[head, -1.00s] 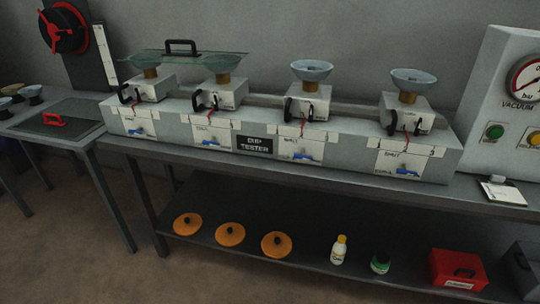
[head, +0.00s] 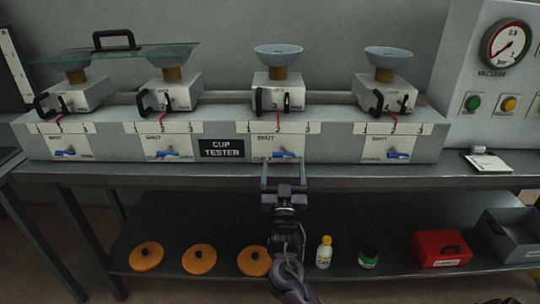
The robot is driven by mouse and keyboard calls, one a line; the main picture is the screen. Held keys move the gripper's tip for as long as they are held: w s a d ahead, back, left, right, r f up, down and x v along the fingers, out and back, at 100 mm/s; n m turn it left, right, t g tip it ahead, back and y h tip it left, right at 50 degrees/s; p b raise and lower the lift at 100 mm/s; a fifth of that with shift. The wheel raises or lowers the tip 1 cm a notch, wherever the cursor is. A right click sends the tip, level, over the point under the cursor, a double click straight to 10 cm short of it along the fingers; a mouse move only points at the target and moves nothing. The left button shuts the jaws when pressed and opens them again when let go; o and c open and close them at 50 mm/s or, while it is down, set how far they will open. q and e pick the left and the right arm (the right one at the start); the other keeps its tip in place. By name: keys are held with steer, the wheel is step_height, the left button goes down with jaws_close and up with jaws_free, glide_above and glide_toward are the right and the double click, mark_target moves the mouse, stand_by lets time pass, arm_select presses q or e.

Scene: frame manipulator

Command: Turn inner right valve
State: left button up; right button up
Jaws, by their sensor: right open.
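The cup tester (head: 221,149) is a long grey box with a row of blue valve levers along its front. The inner right valve (head: 285,154) is a blue lever on a white panel marked SHUT, and it lies roughly sideways. My right gripper (head: 284,165) is in front of this valve, coming up from below. Its two fingers are spread apart, with the blue lever seen between their tips. I cannot tell whether they touch it. My left gripper is not in view.
The other blue valves are the outer right (head: 397,154), the inner left (head: 168,154) and the outer left (head: 66,151). The table edge (head: 400,181) runs under the tester. A vacuum gauge (head: 505,44) is at the right. The lower shelf holds orange lids, bottles and a red box (head: 442,248).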

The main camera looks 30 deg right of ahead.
mark_target(283, 154)
steer(key=x, duration=0.5)
steer(key=shift+w+d, duration=0.15)
steer(key=shift+w, duration=0.1)
steer(key=c, duration=0.9)
